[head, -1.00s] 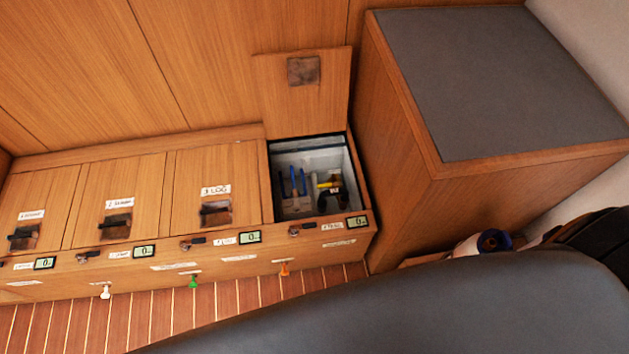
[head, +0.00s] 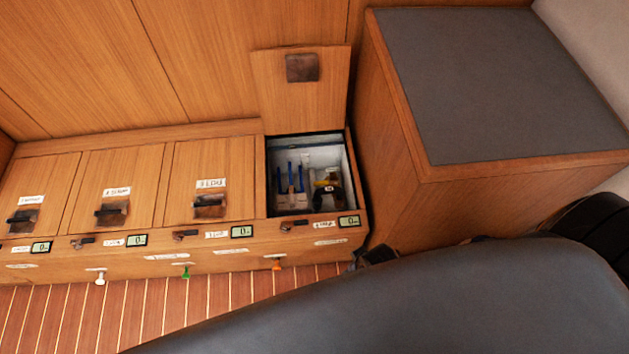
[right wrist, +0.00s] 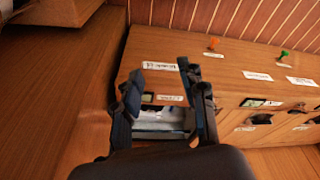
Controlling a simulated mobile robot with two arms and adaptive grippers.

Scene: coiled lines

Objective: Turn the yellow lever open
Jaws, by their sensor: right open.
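The yellow lever (head: 327,184) shows as a small yellow and black part inside the open compartment (head: 271,205) in the head view. It is partly dark, so its exact angle cannot be told. Blue upright parts (head: 290,180) stand to its left. My right gripper (right wrist: 161,73) is open in the right wrist view, its fingers in front of the bench face and the compartment opening. Nothing shows between the fingers, and the lever cannot be made out there. My left gripper is not in view.
The raised lid (head: 300,105) stands behind the opening. A tall wooden box with a grey top (head: 500,80) borders it on the right. Closed lids (head: 210,180) lie to the left. Coloured pegs, such as the orange one (head: 277,264), stick out along the front.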

